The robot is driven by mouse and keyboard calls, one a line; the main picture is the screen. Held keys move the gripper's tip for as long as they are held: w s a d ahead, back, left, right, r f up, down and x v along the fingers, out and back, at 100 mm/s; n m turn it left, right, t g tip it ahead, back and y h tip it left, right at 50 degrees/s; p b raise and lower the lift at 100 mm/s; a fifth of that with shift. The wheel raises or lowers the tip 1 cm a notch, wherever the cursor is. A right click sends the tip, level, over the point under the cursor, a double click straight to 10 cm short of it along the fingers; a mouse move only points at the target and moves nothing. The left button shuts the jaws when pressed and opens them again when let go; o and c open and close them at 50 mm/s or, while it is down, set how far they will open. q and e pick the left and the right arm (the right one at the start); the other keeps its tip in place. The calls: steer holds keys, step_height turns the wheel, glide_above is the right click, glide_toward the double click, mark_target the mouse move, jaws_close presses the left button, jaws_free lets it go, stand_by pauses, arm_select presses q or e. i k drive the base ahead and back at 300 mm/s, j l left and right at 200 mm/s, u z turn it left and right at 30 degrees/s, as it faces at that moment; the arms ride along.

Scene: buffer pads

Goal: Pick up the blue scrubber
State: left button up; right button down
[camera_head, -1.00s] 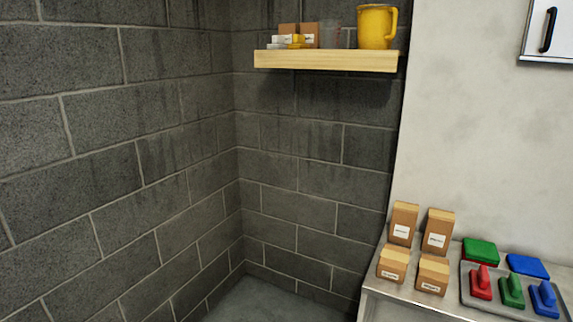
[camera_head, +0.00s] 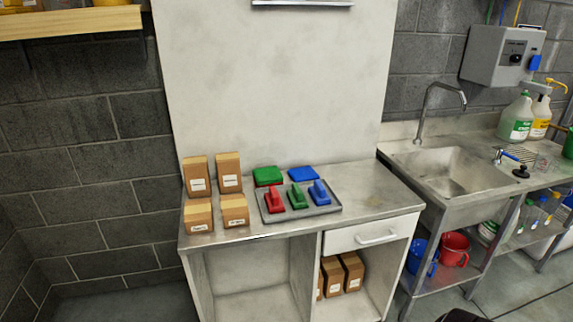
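The blue scrubber (camera_head: 320,192) has a raised handle and sits at the right end of a grey tray (camera_head: 300,214) on the metal counter (camera_head: 366,192). A green scrubber (camera_head: 297,199) and a red scrubber (camera_head: 275,202) stand to its left in the same tray. A flat blue pad (camera_head: 303,173) and a flat green pad (camera_head: 267,176) lie behind the tray. Neither of my grippers is in the view.
Several cardboard boxes (camera_head: 198,177) stand on the left of the counter. A drawer (camera_head: 368,234) and open shelves are below. A sink (camera_head: 448,172) adjoins on the right, with a blue bucket (camera_head: 422,257) and red bucket (camera_head: 454,250) underneath. The counter right of the tray is clear.

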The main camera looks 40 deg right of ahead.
mark_target(317, 192)
steer(key=z, duration=1.6)
steer(key=i+l+u, duration=0.1)
steer(key=i+l, duration=0.2)
steer(key=i+l+u, duration=0.25)
steer(key=i+l, duration=0.25)
steer(key=l, duration=0.25)
steer(key=i+l+u, duration=0.15)
steer(key=l, duration=0.2)
steer(key=i, duration=0.05)
